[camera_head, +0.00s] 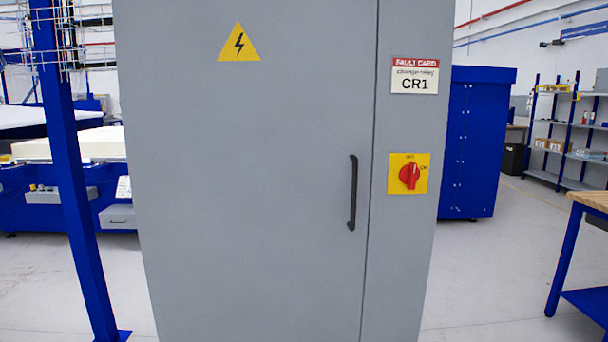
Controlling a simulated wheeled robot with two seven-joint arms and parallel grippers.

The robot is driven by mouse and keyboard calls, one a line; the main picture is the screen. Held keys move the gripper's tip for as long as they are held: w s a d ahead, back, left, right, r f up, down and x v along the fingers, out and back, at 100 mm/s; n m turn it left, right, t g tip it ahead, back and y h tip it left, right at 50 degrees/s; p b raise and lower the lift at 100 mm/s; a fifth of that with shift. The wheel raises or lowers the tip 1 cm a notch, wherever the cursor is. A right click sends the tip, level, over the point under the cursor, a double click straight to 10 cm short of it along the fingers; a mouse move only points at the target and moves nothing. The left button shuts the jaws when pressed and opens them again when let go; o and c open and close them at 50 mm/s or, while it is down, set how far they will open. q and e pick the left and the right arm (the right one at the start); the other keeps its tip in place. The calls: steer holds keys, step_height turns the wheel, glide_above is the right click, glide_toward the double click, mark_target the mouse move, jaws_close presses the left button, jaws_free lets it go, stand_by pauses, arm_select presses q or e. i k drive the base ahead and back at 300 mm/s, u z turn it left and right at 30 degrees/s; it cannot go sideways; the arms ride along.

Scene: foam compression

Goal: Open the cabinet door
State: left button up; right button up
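A tall grey cabinet (405,250) stands straight ahead and fills the middle of the head view. Its wide door (245,200) is shut, with a thin seam along its right edge. A black vertical bar handle (352,192) is on the door near that seam. A red rotary switch (409,176) on a yellow plate is on the fixed panel right of the door. A fault card (414,76) reading CR1 is above the switch. A yellow warning triangle (239,43) is high on the door. Neither of my grippers is in view.
A blue post (72,170) stands left of the cabinet. A blue machine (55,195) is behind it. A blue box-shaped unit (475,140) is behind the cabinet on the right. A wooden-topped bench (590,200) is at the right edge. The floor (490,280) between cabinet and bench is clear.

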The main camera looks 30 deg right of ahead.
mark_target(248, 124)
steer(key=z, duration=0.6)
steer(key=i, duration=0.9)
steer(key=z, duration=0.95)
